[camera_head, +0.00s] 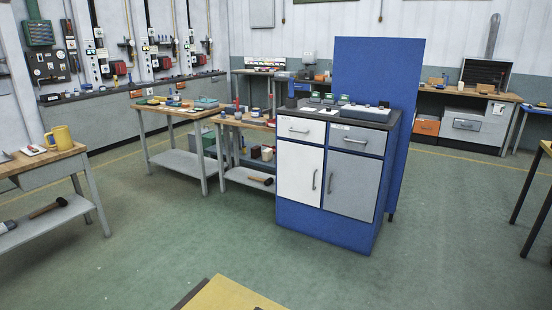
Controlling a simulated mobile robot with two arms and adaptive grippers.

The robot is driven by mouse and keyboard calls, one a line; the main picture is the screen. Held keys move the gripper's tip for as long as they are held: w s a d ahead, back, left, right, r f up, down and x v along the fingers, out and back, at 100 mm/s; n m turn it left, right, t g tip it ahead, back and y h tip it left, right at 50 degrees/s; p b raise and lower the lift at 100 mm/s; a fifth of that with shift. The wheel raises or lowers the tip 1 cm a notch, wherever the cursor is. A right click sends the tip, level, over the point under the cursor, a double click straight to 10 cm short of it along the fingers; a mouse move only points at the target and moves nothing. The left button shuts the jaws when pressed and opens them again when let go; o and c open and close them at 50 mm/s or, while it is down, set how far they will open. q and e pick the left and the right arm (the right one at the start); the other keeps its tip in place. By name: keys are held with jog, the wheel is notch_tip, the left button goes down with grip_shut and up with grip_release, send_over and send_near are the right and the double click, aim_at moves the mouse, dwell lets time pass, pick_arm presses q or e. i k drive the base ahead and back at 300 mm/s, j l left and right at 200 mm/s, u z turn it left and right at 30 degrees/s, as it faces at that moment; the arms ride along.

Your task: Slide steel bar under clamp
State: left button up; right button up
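I cannot make out a steel bar or a clamp for certain in the head view. A flat grey device (365,113) lies on top of the blue cabinet (322,235), and its details are too small to tell. Small dark and green items (322,99) stand beside it on the same top. Neither of my grippers is in view.
A wooden workbench (160,112) and a lower bench (245,122) carry small tools left of the cabinet. A bench with a yellow mug (59,137) is at the left edge. A yellow surface (230,295) shows at the bottom. Green floor (130,230) between is clear.

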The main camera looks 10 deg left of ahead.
aim_at(248, 122)
jog(key=i+j+u, duration=0.25)
jog(key=u, duration=0.25)
jog(key=i+j+u, duration=0.3)
jog(key=u, duration=0.15)
jog(key=i+j+u, duration=0.2)
jog(key=u, duration=0.3)
jog(key=i+u, duration=0.5)
jog(key=i+z, duration=0.1)
jog(key=i, duration=0.35)
jog(key=i+j+z, duration=0.15)
jog(key=i, duration=0.35)
jog(key=i+j+z, duration=0.1)
jog(key=i, duration=0.35)
jog(key=i+l+z, duration=0.1)
jog(key=z, duration=0.35)
jog(key=i+z, duration=0.6)
jog(key=z, duration=0.25)
jog(key=i+j+z, duration=0.15)
jog(key=z, duration=0.25)
jog(key=i+l+z, duration=0.15)
jog(key=i, duration=0.35)
jog(key=i+l+z, duration=0.15)
jog(key=i, duration=0.3)
jog(key=i+l, duration=0.25)
jog(key=u, duration=0.05)
